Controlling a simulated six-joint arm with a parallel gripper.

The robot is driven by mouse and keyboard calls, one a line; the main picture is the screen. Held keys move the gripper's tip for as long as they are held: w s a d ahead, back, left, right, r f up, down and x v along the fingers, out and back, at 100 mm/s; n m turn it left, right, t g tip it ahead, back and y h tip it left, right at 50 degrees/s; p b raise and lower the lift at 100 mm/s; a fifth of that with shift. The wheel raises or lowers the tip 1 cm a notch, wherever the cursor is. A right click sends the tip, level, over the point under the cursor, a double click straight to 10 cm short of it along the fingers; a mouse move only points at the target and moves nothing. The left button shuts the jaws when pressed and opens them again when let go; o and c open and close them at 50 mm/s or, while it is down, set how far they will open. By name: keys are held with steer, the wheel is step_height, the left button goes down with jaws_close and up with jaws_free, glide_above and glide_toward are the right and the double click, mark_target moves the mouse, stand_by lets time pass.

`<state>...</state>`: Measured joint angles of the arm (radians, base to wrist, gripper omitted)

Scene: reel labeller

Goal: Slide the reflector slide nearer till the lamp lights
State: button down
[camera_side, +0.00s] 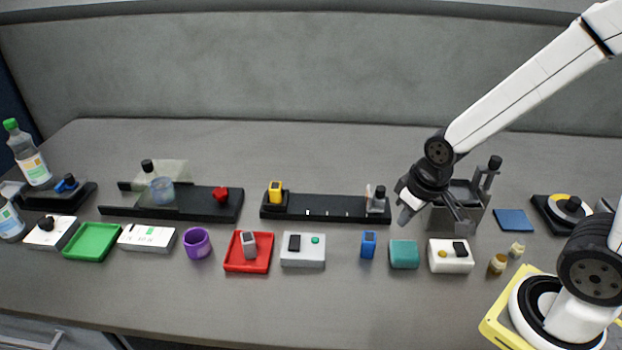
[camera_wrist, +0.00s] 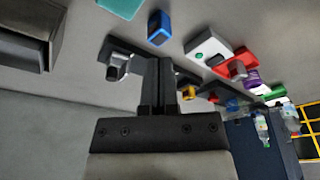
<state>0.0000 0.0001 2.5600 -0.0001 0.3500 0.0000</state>
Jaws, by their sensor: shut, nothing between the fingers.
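The reflector slide (camera_side: 377,198), a small grey upright piece with a black knob, stands at the right end of a black rail (camera_side: 325,208) with white tick marks. A yellow sensor block (camera_side: 275,192) stands at the rail's left end. I cannot make out a lit lamp on it. In the wrist view the slide (camera_wrist: 118,68) and the yellow block (camera_wrist: 188,92) show on either side of my fingers. My gripper (camera_side: 467,229) is shut and empty, right of the slide and apart from it. The fingers (camera_wrist: 158,65) hide part of the rail in the wrist view.
A grey fixture with a black knob (camera_side: 494,165) stands close behind my gripper. In front of the rail lie a blue block (camera_side: 368,244), a teal block (camera_side: 404,254), a white switch box (camera_side: 450,256) and a grey button box (camera_side: 303,250). A red tray (camera_side: 262,266) lies farther left.

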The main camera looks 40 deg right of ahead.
steer(key=c, duration=1.3)
jaws_free()
steer(key=o, duration=0.7)
steer(key=shift+w+d, duration=0.1)
steer(key=shift+w, duration=0.05)
steer(key=shift+o, duration=1.2)
steer(key=shift+w+d, duration=0.1)
steer(key=shift+w, duration=0.2)
steer(key=n+g, duration=0.2)
steer(key=n, duration=0.4)
glide_above(382, 188)
steer(key=shift+s+a+f, duration=0.2)
steer(key=shift+a+f, duration=0.25)
steer(key=shift+w+d+f+n+g, duration=0.1)
steer(key=shift+w+d+n+g, duration=0.2)
steer(key=shift+d+n, duration=0.15)
steer(key=shift+f, duration=0.1)
steer(key=shift+f, duration=3.8)
